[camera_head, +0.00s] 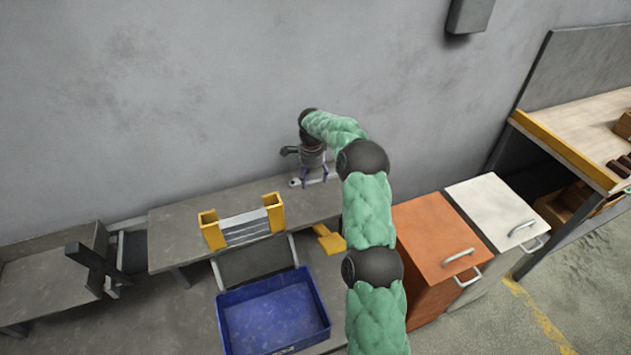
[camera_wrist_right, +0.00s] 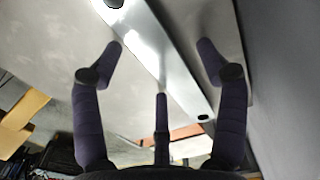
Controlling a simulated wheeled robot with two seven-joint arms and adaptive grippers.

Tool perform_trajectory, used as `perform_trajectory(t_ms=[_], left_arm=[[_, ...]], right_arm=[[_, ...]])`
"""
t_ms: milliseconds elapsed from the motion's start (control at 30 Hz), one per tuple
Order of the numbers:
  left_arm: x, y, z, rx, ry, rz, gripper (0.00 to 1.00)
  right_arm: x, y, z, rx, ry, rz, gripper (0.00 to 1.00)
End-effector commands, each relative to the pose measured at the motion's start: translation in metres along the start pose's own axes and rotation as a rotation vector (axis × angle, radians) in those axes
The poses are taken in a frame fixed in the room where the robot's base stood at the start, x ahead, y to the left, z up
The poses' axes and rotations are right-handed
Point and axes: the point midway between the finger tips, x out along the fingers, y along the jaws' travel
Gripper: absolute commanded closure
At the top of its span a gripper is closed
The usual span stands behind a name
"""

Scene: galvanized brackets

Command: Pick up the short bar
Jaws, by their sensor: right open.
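The short bar, a flat grey metal strip with a hole near each end, lies on the back shelf close to the wall in the head view (camera_head: 295,182). In the right wrist view the bar (camera_wrist_right: 160,62) runs diagonally between my fingers. My right gripper (camera_head: 313,182) points down over the bar, its purple fingers open on either side of it. The fingers also show spread in the right wrist view (camera_wrist_right: 160,50). I cannot tell whether any finger touches the bar. Its middle is partly hidden by the gripper in the head view. My left gripper is not in view.
A yellow holder (camera_head: 211,231) with several long metal bars stands on the grey shelf (camera_head: 175,230), left of my gripper. A blue crate (camera_head: 272,315) sits in front, below. A yellow piece (camera_head: 329,240) lies nearby. Orange (camera_head: 440,250) and white (camera_head: 495,215) cabinets stand right. The wall is close behind.

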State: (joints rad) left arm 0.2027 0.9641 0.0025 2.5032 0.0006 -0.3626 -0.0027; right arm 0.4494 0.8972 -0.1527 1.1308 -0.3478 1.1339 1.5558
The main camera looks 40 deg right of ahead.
Motion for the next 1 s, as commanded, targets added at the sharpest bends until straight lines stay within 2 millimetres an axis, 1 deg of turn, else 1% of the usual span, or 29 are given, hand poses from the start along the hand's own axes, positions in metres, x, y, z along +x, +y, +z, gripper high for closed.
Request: perform_trajectory(t_ms=[167,200,267,300,367,400,433,467,667,767,867,1000], left_arm=[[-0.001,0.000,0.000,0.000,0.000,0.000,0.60],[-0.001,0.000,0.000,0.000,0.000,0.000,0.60],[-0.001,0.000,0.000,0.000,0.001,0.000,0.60],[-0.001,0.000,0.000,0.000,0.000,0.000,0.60],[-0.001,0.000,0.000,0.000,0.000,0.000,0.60],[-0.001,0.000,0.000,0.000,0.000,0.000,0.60],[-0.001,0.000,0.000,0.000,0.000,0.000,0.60],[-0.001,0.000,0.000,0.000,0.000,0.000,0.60],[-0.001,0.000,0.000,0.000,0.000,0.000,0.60],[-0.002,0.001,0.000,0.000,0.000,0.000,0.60],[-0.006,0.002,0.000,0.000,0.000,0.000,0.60],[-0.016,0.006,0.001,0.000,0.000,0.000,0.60]], right_arm=[[0.000,0.000,0.000,0.000,0.000,-0.002,0.26],[0.000,0.000,0.000,0.000,0.000,-0.001,0.29],[0.000,0.000,0.000,0.000,0.000,-0.001,0.46],[0.000,0.000,0.000,0.000,0.000,-0.001,0.57],[0.000,0.000,0.000,0.000,0.000,-0.001,0.74],[0.000,0.000,0.000,0.000,0.000,-0.001,0.85],[0.000,0.000,0.000,0.000,0.000,-0.001,0.94],[0.000,0.000,0.000,0.000,0.000,-0.001,0.96],[-0.001,0.000,0.000,0.000,0.000,-0.002,0.96],[-0.005,-0.001,0.000,0.000,0.000,-0.002,0.97],[-0.017,-0.001,0.000,0.001,0.001,-0.003,0.97],[-0.044,-0.001,0.000,0.001,0.001,-0.005,0.97]])
